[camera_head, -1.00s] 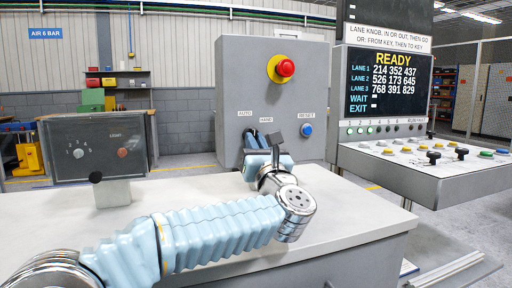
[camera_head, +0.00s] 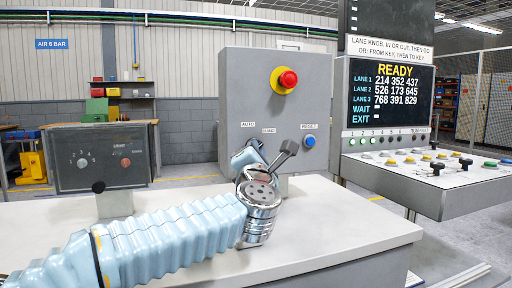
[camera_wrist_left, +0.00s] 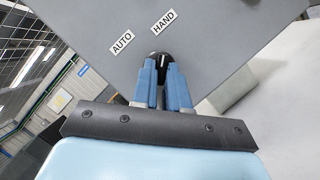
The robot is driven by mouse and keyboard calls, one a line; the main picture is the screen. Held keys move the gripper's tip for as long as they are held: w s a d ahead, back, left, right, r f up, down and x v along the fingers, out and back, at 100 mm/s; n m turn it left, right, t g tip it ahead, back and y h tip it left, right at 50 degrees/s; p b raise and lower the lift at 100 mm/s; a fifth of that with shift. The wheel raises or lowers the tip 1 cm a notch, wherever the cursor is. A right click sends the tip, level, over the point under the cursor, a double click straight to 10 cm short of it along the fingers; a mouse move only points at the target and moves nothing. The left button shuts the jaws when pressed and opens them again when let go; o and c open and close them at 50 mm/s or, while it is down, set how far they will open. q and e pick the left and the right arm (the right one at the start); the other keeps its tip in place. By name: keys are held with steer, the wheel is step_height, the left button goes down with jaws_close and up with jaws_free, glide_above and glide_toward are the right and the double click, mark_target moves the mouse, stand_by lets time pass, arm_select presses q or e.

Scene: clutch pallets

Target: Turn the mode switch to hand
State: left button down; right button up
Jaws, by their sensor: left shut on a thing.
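The mode switch (camera_wrist_left: 160,57) is a black knob with a white mark on the grey cabinet front, below the AUTO label (camera_wrist_left: 122,42) and HAND label (camera_wrist_left: 163,22). My left gripper (camera_wrist_left: 163,72) is shut on it, one blue finger on each side. In the left wrist view the white mark points up, roughly toward HAND. The wrist view is rolled, so the labels slant. In the head view, my left wrist hides most of the switch. My right gripper is not in view.
The cabinet (camera_head: 238,90) also carries a red button (camera_head: 288,79) on a yellow base and a blue reset button (camera_head: 309,141). A small dark panel (camera_head: 100,181) stands on the left of the white table (camera_head: 330,220). A display console (camera_head: 390,95) stands at right.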

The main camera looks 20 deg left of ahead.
arm_select(q)
steer(key=shift+r+m+h+p, duration=0.1)
steer(key=shift+m+h+p, duration=0.5)
steer(key=shift+m, duration=0.3)
steer(key=c, duration=1.1)
jaws_free()
steer(key=shift+c, duration=0.2)
steer(key=shift+s, duration=0.1)
steer(key=b+v, duration=0.2)
steer(key=v, duration=1.1)
steer(key=shift+s+d+b, duration=0.25)
steer(key=shift+s+b, duration=0.05)
steer(key=shift+b, duration=0.1)
